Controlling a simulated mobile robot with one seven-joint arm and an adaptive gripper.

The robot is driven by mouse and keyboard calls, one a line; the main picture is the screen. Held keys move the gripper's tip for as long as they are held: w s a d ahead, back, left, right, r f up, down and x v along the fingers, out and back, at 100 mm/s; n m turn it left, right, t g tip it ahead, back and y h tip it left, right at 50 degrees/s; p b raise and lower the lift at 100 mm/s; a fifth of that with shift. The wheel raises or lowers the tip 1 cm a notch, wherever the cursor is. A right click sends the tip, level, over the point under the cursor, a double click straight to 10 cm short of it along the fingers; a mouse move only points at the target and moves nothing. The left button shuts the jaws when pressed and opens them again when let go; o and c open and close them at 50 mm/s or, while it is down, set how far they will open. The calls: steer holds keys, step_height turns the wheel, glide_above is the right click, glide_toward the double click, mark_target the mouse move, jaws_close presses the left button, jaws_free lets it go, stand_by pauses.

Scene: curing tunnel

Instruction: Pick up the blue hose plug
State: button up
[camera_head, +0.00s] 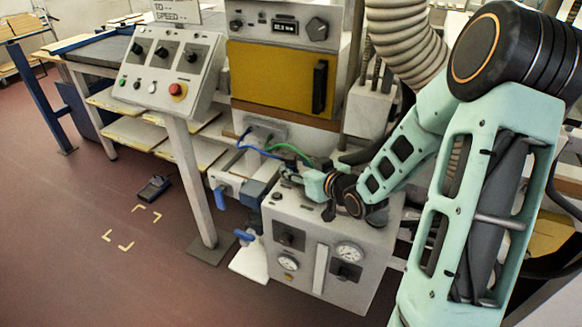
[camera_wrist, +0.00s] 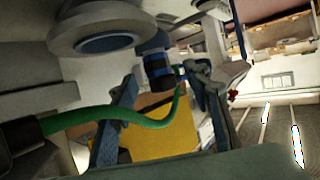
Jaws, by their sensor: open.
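In the wrist view, a dark cylindrical plug with a blue band (camera_wrist: 158,71) shows ahead, between the tips of my gripper (camera_wrist: 164,84). The fingers are apart on either side of it, and I cannot tell whether either touches it. In the head view, my gripper (camera_head: 288,166) is low over the grey gauge box, where a blue hose (camera_head: 262,153) and a green hose (camera_head: 288,148) run. The plug itself is not clear there, with the gripper close by. The green hose (camera_wrist: 130,117) crosses the wrist view in front of the left finger.
The grey gauge box (camera_head: 318,262) stands below my gripper. A yellow-fronted cabinet (camera_head: 268,78) stands behind, with a sloped control panel (camera_head: 168,63) to its left. Blue valve handles (camera_head: 221,197) stick out left of the box. Open floor (camera_head: 85,215) lies at left.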

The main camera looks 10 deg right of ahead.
mark_target(291, 166)
steer(key=shift+x, duration=1.2)
steer(key=c, duration=1.2)
steer(key=shift+o, duration=0.2)
